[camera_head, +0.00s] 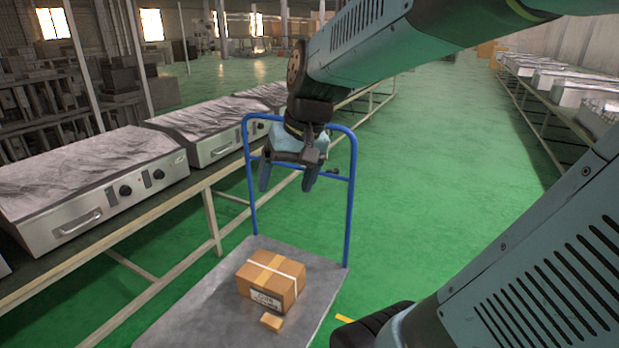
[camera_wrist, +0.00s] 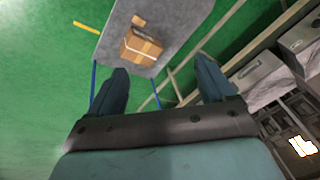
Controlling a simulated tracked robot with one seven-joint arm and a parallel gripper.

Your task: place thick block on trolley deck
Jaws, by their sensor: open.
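A small brown block (camera_head: 271,322), likely the thick block, rests on the grey trolley deck (camera_head: 195,305), close to the front of a larger taped carton (camera_head: 270,281). In the wrist view the small block (camera_wrist: 138,20) lies beside the carton (camera_wrist: 142,46) on the deck (camera_wrist: 187,18). My gripper (camera_head: 287,188) is open with nothing between its fingers. It hangs above the deck near the blue handle frame (camera_head: 352,200), apart from the block and carton. Its two spread fingers also show in the wrist view (camera_wrist: 162,68).
A long bench (camera_head: 200,185) with several metal heating units (camera_head: 95,185) runs along the left. Another bench with units (camera_head: 555,75) stands at the right. The green floor (camera_head: 420,150) between them is open. The trolley's blue upright handle stands close to my gripper.

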